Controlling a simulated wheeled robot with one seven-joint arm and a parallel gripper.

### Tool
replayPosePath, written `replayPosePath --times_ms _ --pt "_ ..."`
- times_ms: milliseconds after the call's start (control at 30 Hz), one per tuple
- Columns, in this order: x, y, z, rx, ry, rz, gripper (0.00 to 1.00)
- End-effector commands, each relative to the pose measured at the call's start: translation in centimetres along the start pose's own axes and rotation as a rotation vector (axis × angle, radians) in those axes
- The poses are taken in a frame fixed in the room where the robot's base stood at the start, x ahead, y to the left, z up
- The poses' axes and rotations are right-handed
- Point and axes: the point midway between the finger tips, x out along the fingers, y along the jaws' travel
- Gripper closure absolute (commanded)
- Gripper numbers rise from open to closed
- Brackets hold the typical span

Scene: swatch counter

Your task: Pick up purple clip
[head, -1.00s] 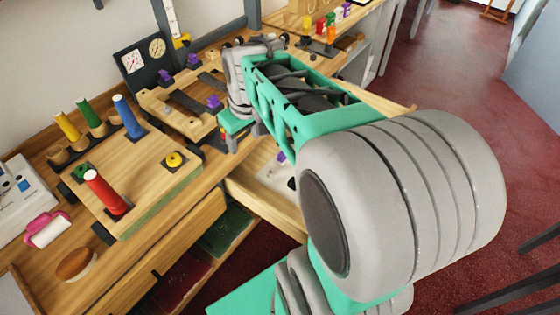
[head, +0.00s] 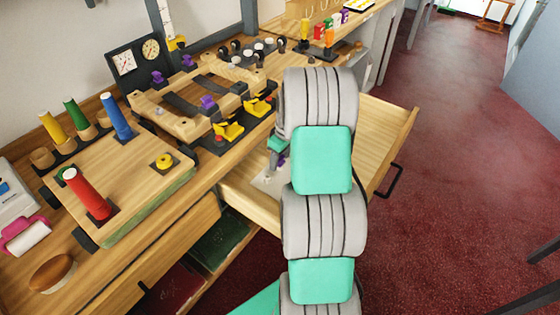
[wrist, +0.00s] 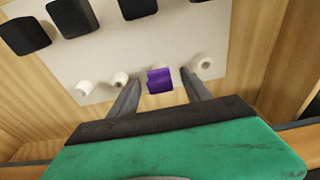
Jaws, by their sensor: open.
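The purple clip (wrist: 160,80) stands on a pale board (wrist: 110,75) in the open drawer. In the wrist view it lies between the two fingers of my gripper (wrist: 157,83), a little beyond or level with their tips; I cannot tell which. The fingers are apart, with a gap on each side of the clip. In the head view a bit of purple (head: 282,160) shows beside my arm, and the arm hides most of my gripper and the board.
The open drawer (head: 392,125) has wooden walls close around the board. White pegs (wrist: 120,78) and black blocks (wrist: 72,15) stand near the clip. The counter above holds a wooden rack with purple clamps (head: 208,102) and a red cylinder (head: 86,193).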

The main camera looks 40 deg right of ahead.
Motion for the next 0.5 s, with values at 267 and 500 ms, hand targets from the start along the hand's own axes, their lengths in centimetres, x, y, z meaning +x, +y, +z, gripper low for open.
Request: replayPosePath --times_ms 267,500 --pt "-0.04 0.01 -0.03 0.000 0.000 0.001 0.53" --pt "-0.05 0.00 -0.02 0.000 0.000 0.001 0.73"
